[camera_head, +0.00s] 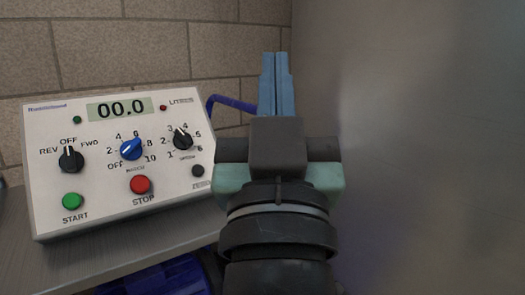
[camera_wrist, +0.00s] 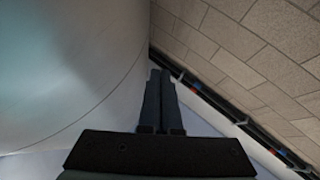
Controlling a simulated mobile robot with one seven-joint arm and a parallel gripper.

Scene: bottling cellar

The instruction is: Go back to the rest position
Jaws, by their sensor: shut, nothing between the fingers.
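My gripper (camera_head: 275,58) is in the middle of the head view, its two blue fingers shut together and pointing up and away. It holds nothing. It is to the right of a white control box (camera_head: 120,165) and apart from it as far as I can see. In the wrist view my gripper (camera_wrist: 160,75) shows as two dark fingers side by side, with no object between them.
The control box stands on a grey bench (camera_head: 175,240); its display (camera_head: 118,109) reads 00.0. A large smooth metal surface (camera_head: 430,150) fills the right side, close to my gripper. A block wall (camera_head: 150,45) stands behind. A blue hose (camera_head: 232,104) runs behind my gripper.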

